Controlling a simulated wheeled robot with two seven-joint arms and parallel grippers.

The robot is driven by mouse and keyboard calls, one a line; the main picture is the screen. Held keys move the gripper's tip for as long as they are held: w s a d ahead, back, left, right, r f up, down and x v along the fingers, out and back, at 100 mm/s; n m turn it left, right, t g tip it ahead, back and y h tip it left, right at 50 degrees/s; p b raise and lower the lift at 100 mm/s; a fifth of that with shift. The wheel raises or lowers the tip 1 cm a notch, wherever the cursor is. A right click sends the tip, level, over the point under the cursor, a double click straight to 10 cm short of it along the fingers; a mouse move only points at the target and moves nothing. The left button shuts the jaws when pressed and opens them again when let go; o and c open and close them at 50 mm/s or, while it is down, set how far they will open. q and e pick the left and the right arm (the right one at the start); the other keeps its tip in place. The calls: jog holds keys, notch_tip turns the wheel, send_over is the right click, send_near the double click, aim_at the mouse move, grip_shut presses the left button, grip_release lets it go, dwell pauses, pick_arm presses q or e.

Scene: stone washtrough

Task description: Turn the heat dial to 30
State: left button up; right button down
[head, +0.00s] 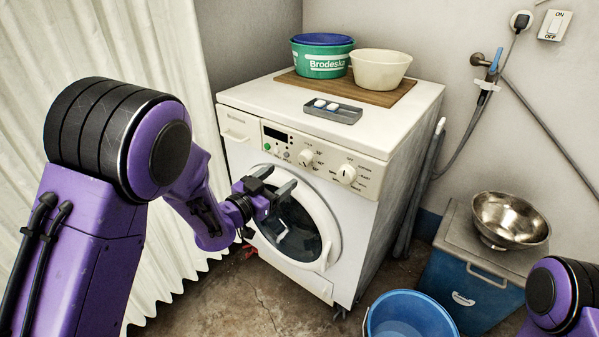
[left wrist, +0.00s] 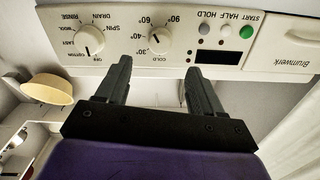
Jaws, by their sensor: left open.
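The heat dial (head: 305,157) is a white round knob on the front panel of the washing machine (head: 388,215). In the left wrist view, which shows the panel upside down, the heat dial (left wrist: 160,40) has marks for COLD, 30, 40, 60 and 90 around it. Its dark pointer line is small, and I cannot tell its exact setting. My left gripper (head: 284,210) is open and empty in front of the round door, below the dial. In the wrist view its fingers (left wrist: 158,68) are spread on either side below the dial, apart from it. My right gripper is not seen.
A program dial (head: 346,174) sits beside the heat dial. A green tub (head: 322,62) and cream bowl (head: 380,70) stand on a board on top, near a grey tray (head: 333,112). A blue bucket (head: 410,315) and a cooler (head: 470,270) with a metal bowl (head: 510,218) stand right.

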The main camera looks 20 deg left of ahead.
aim_at(303, 161)
pick_arm(q)
jog(key=x, duration=0.9)
jog(key=shift+f, duration=0.1)
jog(key=c, duration=1.1)
jog(key=shift+o, duration=0.2)
